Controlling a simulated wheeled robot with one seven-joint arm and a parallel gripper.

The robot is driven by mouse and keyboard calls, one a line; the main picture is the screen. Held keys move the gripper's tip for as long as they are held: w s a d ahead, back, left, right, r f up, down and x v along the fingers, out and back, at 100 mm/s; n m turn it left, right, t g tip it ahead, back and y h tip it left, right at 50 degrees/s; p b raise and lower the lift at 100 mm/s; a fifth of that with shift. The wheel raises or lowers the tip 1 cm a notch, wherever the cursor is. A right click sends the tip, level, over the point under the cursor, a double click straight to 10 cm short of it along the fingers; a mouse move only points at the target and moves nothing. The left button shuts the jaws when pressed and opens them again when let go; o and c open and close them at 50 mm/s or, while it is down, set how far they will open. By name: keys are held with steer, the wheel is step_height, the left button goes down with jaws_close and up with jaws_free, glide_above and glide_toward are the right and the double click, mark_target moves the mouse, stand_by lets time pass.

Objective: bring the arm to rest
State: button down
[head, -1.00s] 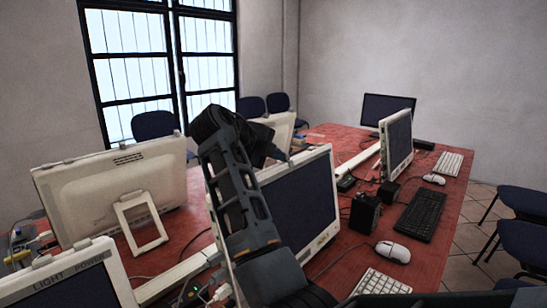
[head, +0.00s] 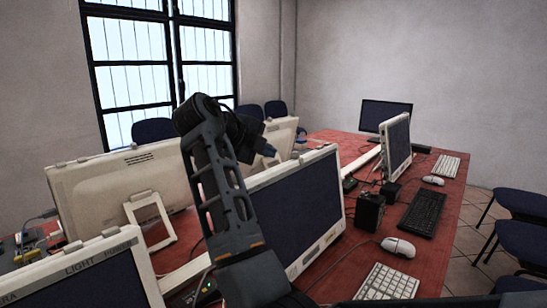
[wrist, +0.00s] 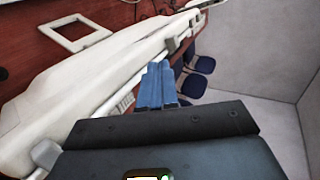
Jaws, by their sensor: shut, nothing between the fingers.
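My arm (head: 218,190) rises from the bottom middle of the head view and bends at its top. My gripper (head: 268,150) is at the end of the bent part, in front of a white monitor at the back. In the wrist view my gripper (wrist: 157,85) shows its blue fingers together, with nothing between them. They point over the top edge of a white monitor (wrist: 85,75). No contact with the monitor can be made out.
A dark-screened monitor (head: 300,205) stands close beside my arm. Another white monitor (head: 120,180) stands left. The red table (head: 345,250) holds keyboards, mice, a black speaker (head: 370,212) and loose cables. Blue chairs (wrist: 195,78) stand beyond. Free air lies above the monitors.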

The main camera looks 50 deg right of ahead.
steer(key=shift+b+v, duration=0.35)
steer(key=shift+v, duration=2.55)
